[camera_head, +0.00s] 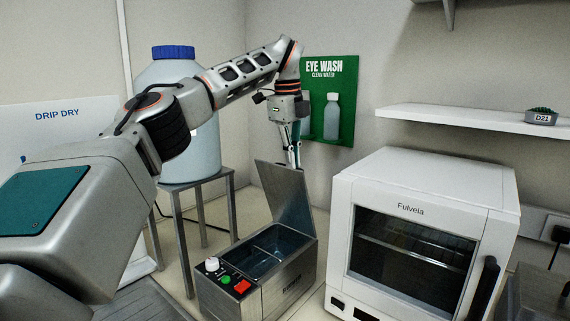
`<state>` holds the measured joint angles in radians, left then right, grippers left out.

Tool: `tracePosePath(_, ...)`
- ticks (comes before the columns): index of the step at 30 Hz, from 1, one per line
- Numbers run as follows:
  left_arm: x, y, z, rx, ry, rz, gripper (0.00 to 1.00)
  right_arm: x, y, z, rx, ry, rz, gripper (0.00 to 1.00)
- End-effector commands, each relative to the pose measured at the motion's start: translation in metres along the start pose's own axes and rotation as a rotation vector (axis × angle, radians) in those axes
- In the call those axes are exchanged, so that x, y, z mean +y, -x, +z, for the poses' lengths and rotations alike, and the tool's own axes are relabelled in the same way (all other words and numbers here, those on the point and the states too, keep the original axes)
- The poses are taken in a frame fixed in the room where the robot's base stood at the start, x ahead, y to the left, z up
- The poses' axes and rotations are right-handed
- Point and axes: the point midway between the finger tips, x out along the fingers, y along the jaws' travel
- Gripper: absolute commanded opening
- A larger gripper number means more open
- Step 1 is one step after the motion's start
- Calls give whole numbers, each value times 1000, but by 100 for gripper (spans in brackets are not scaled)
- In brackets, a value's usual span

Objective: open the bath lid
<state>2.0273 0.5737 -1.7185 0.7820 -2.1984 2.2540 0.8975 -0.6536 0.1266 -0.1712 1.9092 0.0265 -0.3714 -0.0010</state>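The bath (291,283) is a steel box with a white knob and green and red buttons on its front left end. Its lid (284,198) stands raised at the far end, close to upright, and the basin inside shows. My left gripper (295,163) points down just behind the top edge of the lid. Its fingertips are partly hidden by the lid, and I cannot tell whether they touch it or how far they are apart. My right gripper is not in view.
A white Fulvela oven (416,213) stands close to the right of the bath. A large blue-capped bottle (205,153) sits on a metal stand (203,182) at the left. A green eye wash board (344,75) hangs behind my gripper. A white shelf (470,119) is at the right.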

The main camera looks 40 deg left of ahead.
Motion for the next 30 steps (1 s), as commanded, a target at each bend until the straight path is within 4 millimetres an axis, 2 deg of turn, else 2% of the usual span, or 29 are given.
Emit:
tracePosePath(2,-6,-6,-1,-1,1,12,0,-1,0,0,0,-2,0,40)
tracePosePath(5,-4,-7,0,0,-1,14,22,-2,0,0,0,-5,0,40)
tracePosePath(6,-4,-8,-1,0,-2,14,24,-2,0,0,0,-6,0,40)
tracePosePath(25,-4,-3,0,0,0,8,24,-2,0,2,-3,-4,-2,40)
tracePosePath(30,-5,11,0,0,2,7,24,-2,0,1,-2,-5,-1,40)
